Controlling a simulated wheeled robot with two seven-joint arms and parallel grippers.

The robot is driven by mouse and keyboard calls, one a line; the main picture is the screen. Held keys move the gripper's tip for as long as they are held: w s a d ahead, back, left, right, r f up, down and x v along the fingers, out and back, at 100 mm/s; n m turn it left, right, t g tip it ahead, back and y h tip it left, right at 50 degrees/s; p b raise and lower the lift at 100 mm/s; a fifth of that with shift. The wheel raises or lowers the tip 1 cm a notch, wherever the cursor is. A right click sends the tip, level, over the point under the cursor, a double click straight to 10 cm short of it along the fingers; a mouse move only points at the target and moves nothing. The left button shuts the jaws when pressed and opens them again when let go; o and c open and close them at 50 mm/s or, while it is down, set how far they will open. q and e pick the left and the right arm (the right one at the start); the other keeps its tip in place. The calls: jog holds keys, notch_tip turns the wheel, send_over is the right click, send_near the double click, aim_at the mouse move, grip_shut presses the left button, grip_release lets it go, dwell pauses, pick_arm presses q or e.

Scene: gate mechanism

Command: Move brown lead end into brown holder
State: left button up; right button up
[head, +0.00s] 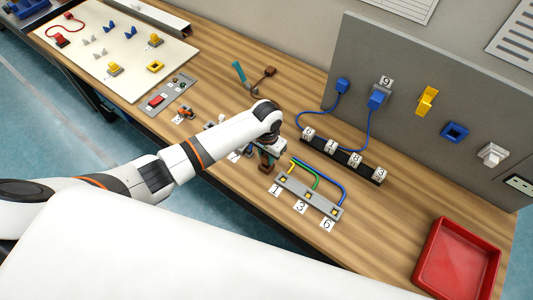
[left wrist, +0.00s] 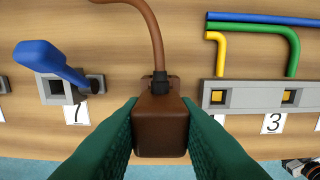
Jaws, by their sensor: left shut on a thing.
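My left gripper (left wrist: 160,125) is shut on the brown lead end (left wrist: 160,128), a brown block with a black collar and a brown cable running up from it. The green fingers press on both sides of the block. In the head view the gripper (head: 268,158) is over the table beside the grey socket strip, with a brown part (head: 265,168) beneath it. A brown edge (left wrist: 175,82) shows just behind the block in the left wrist view; it may be the brown holder, mostly hidden. I cannot tell whether the block is seated in it.
A grey strip (head: 309,197) with yellow, green and blue tubes stands right of the gripper. A blue lever (left wrist: 50,62) at label 7 is on the left. A black numbered rail (head: 342,159), grey panel (head: 430,100) and red tray (head: 458,262) lie further right.

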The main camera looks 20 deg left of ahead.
pick_arm(q)
jog(key=shift+f+b, duration=0.45)
jog(key=shift+f, duration=0.55)
dwell(0.8)
jog(key=shift+s+f, duration=0.1)
jog(key=shift+f, duration=0.05)
jog(key=o, duration=1.1)
notch_tip(320, 180, up, 12)
jog(key=shift+b, duration=0.6)
